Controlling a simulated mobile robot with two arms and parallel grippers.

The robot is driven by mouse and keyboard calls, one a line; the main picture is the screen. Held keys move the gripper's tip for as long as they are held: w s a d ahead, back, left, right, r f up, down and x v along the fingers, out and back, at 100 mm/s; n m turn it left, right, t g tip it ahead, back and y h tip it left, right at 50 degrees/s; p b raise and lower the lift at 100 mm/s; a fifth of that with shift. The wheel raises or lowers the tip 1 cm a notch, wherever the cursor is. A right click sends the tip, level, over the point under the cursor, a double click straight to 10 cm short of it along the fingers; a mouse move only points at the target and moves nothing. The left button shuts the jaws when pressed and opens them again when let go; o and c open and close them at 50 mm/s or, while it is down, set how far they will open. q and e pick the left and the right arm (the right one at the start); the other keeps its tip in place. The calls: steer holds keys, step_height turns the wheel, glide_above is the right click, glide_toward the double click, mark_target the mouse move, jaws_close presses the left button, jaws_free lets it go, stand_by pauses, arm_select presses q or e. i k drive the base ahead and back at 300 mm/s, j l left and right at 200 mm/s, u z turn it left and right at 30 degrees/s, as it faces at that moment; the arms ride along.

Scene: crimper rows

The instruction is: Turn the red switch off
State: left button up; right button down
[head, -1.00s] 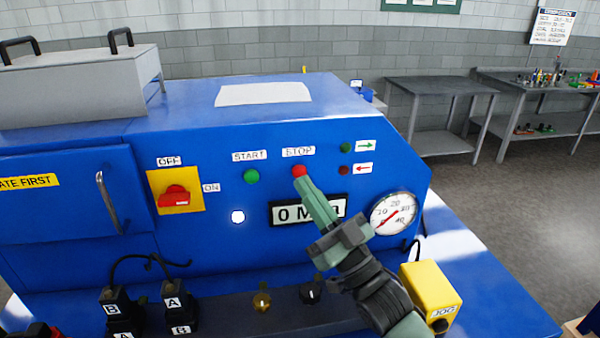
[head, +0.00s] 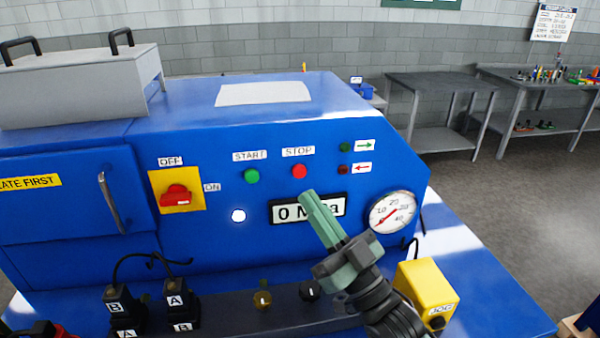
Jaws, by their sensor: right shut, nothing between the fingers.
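The red switch (head: 175,195) is a rotary handle on a yellow plate (head: 196,178) on the blue machine's front. Its handle lies roughly level, with the OFF label (head: 170,161) above the plate and the ON label (head: 212,187) at its right. My right gripper (head: 308,196) is shut and empty. Its tips are in front of the pressure display, below the red STOP button (head: 299,171) and apart from it, well right of the switch. My left gripper is not in view.
The green START button (head: 251,176), a lit white lamp (head: 238,216) and a gauge (head: 392,212) share the panel. A door handle (head: 111,202) sticks out left of the switch. Black plugs with cables (head: 124,306) and knobs (head: 262,300) sit below. A yellow JOG box (head: 428,287) is at right.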

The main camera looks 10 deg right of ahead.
mark_target(178, 194)
steer(key=k+l, duration=1.15)
steer(key=k, duration=0.15)
